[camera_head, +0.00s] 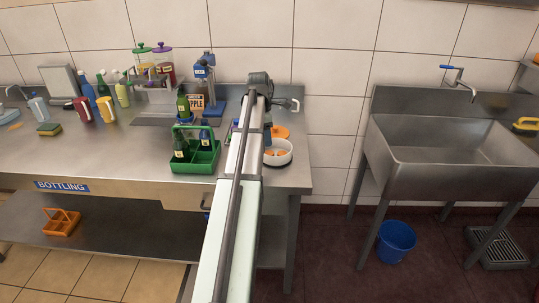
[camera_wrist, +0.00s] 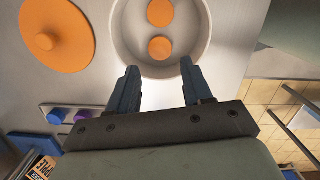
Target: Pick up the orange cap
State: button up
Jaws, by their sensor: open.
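Two small round orange caps lie in a white round bowl (camera_wrist: 204,50); in the wrist view one cap (camera_wrist: 160,12) is at the top and the other cap (camera_wrist: 160,48) is nearer my gripper. My gripper (camera_wrist: 158,70) is open and empty, its fingertips over the near part of the bowl, on either side of the nearer cap in the picture. I cannot tell its height above the cap. In the head view the bowl (camera_head: 288,157) stands at the bench's right end, partly behind my arm, with orange showing inside.
A large orange lid with a knob (camera_wrist: 62,32) lies left of the bowl. A small holder with blue (camera_wrist: 58,116) and purple caps is nearby. A green bottle carrier (camera_head: 197,160) stands left of my arm. The sink (camera_head: 430,155) is to the right.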

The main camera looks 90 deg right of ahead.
aim_at(269, 153)
jog(key=shift+s+f, duration=0.25)
jog(key=shift+f, duration=1.45)
jog(key=shift+s+f, duration=0.2)
jog(key=shift+f, duration=1.45)
jog(key=shift+r, duration=0.15)
jog(key=c, duration=0.6)
